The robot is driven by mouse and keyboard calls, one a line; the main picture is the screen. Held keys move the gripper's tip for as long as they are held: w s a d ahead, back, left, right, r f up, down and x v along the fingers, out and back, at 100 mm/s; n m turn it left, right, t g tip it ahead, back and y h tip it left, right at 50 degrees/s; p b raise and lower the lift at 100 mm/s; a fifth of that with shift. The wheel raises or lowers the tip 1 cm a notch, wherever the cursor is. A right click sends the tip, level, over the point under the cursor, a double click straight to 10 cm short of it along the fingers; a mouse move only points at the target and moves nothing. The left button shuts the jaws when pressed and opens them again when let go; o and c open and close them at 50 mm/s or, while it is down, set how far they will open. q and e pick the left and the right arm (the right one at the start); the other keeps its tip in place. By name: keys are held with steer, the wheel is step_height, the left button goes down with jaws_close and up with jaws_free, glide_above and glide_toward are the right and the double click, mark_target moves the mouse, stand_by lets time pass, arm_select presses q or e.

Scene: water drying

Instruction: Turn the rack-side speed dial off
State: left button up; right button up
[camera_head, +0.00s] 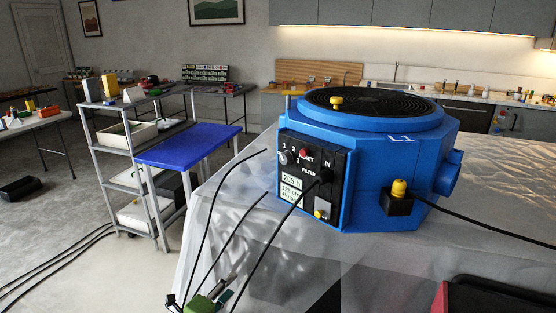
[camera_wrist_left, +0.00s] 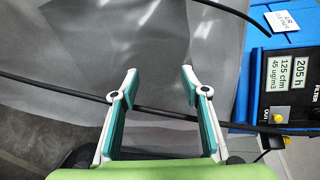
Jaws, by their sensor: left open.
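A blue air machine (camera_head: 385,185) with a round black grille on top stands on the sheet-covered table. Its black control panel (camera_head: 318,158) faces left and carries a grey round dial (camera_head: 283,157) beside small numerals, a red button (camera_head: 304,153) and a white display (camera_head: 291,190). I cannot read the dial's setting. My left gripper (camera_head: 218,290) is low at the bottom edge, below and left of the panel, apart from it. In the left wrist view its fingers (camera_wrist_left: 160,78) are open and empty; the display (camera_wrist_left: 292,76) shows at right, the dial does not. My right gripper is not visible.
Black cables (camera_head: 262,235) hang from the panel side across the sheet, near my left gripper; one (camera_wrist_left: 60,92) crosses behind its fingers. A grey shelf rack (camera_head: 103,160) and a blue-topped stand (camera_head: 190,145) are at left. A yellow-topped plug (camera_head: 398,190) sits on the machine's right side.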

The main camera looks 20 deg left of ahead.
arm_select(q)
steer(key=w+d+r+m+t+h, duration=0.1)
steer(key=w+r+m+h, duration=0.1)
steer(key=r+m, duration=0.65)
steer(key=w+d+r+m+t+h, duration=0.1)
steer(key=w+d+r+m+h, duration=0.15)
steer(key=r, duration=1.05)
steer(key=m+g+h+p, duration=0.1)
steer(key=m+h, duration=0.1)
steer(key=m, duration=1)
glide_toward(283, 159)
steer(key=p+x, duration=0.2)
steer(key=x, duration=0.5)
steer(key=shift+w+p, duration=0.15)
steer(key=shift+p, duration=0.2)
steer(key=shift+w+d, duration=0.35)
steer(key=shift+w, duration=0.15)
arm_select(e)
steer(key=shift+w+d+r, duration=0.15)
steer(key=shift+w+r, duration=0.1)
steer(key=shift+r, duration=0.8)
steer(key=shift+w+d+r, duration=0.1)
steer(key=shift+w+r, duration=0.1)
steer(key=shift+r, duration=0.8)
arm_select(q)
steer(key=c, duration=1.1)
